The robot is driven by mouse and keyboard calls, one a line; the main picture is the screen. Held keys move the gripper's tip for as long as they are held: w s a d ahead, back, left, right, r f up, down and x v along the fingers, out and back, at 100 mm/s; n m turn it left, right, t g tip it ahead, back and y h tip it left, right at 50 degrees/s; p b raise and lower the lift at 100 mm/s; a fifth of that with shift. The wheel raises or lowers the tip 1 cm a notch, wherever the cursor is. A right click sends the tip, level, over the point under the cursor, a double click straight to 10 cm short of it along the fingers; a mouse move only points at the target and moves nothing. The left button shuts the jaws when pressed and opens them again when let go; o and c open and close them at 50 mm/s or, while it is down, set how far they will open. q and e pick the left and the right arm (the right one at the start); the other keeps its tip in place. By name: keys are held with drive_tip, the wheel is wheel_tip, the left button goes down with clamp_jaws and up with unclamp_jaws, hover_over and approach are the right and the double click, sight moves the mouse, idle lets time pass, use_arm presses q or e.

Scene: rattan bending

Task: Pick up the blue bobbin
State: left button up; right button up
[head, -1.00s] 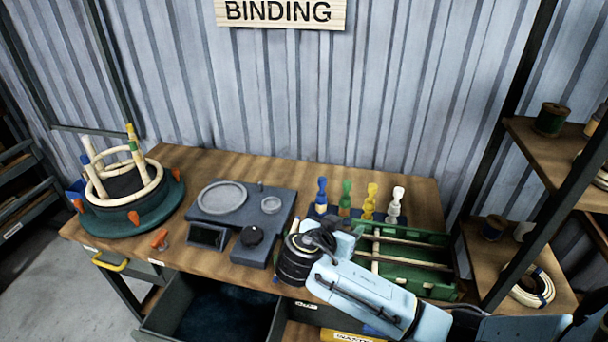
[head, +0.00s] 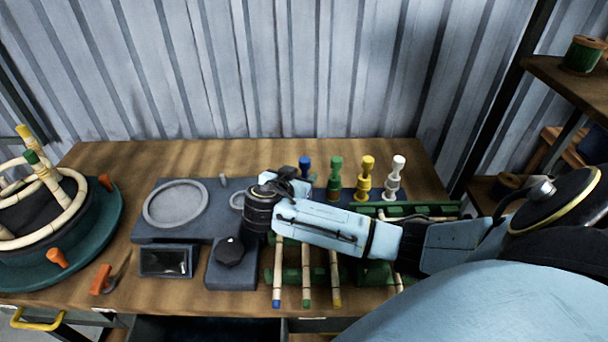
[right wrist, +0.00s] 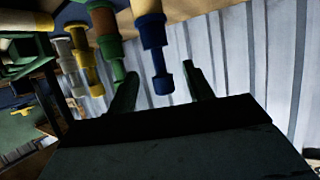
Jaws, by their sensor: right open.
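The blue bobbin (head: 305,163) stands at the left end of a row of bobbins at the back of the bench. Its lower part is hidden behind my right gripper (head: 301,181) in the head view. In the right wrist view the blue bobbin (right wrist: 154,45) appears inverted, between the lines of the two spread fingers of my right gripper (right wrist: 163,82). The gripper is open and empty; whether it touches the bobbin I cannot tell. My left gripper is not in view.
Green (head: 335,176), yellow (head: 365,178) and white (head: 394,178) bobbins stand close to the right. A green rack (head: 292,274) with rattan sticks lies in front. A scale-like grey device (head: 150,226) and round teal jig (head: 105,228) are left.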

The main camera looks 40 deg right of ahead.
sight(303, 170)
drive_tip(key=shift+w+d+f, duration=0.1)
drive_tip(key=shift+w+d, duration=0.15)
drive_tip(key=shift+d, duration=0.3)
drive_tip(key=x, duration=0.3)
drive_tip(key=shift+w+d, duration=0.25)
drive_tip(key=shift+d, duration=0.1)
drive_tip(key=shift+w+d, duration=0.15)
drive_tip(key=shift+d, duration=0.2)
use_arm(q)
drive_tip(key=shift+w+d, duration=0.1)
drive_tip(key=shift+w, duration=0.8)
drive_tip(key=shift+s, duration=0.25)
use_arm(e)
clamp_jaws()
